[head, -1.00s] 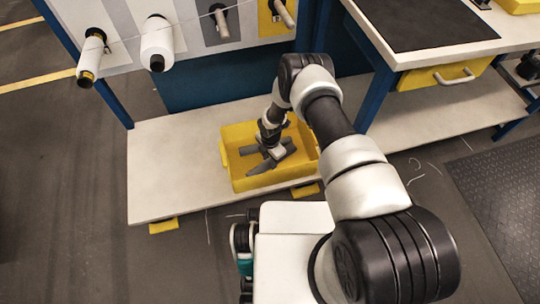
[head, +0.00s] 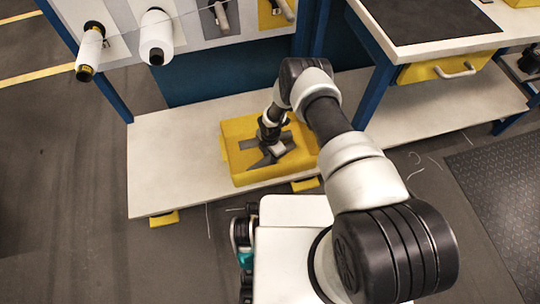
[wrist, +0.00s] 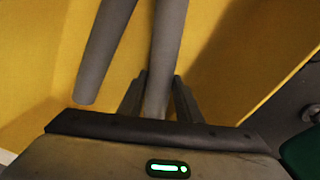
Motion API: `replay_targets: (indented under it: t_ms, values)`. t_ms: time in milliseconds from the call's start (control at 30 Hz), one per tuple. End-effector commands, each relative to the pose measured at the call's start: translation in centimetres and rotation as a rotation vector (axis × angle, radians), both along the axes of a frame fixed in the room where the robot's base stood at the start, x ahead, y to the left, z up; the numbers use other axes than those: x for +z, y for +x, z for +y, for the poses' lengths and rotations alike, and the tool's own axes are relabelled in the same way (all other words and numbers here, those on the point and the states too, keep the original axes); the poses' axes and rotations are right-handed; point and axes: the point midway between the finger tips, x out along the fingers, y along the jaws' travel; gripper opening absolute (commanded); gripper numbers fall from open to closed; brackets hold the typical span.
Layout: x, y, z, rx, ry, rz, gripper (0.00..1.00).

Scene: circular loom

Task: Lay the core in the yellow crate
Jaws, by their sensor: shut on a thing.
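The yellow crate (head: 244,180) stands on the low pale shelf. My gripper (head: 276,150) reaches down into it. In the wrist view my gripper (wrist: 158,98) is shut on a grey core (wrist: 167,45), a plain tube running up between the two fingers. A second grey core (wrist: 103,55) lies to its left, apart from the fingers, with the yellow crate (wrist: 35,60) behind both. In the head view grey shapes show around my gripper inside the crate. My gripper partly hides them, and I cannot tell whether the held core touches the crate floor.
The pale shelf (head: 170,160) is clear left of the crate. Above it, a panel carries pegs with a white spool (head: 156,35), another spool (head: 89,52) and a grey core (head: 221,17). A workbench (head: 420,52) with a yellow drawer (head: 440,72) stands right.

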Motion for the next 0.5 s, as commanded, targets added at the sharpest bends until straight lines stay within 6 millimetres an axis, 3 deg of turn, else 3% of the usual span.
replay_targets:
  t_ms: [233, 267, 300, 367, 500]
  values:
    - [-0.61, 0.07, 0.02, 0.000, 0.001, -0.001, 0.00]
    - [-0.55, 0.08, 0.03, 0.000, 0.001, -0.001, 0.36]
    - [-0.55, 0.08, 0.02, 0.000, 0.001, -0.001, 0.43]
    - [-0.55, 0.08, 0.02, 0.000, 0.001, -0.001, 0.53]
    - [-0.55, 0.07, 0.01, 0.000, 0.000, -0.001, 0.53]
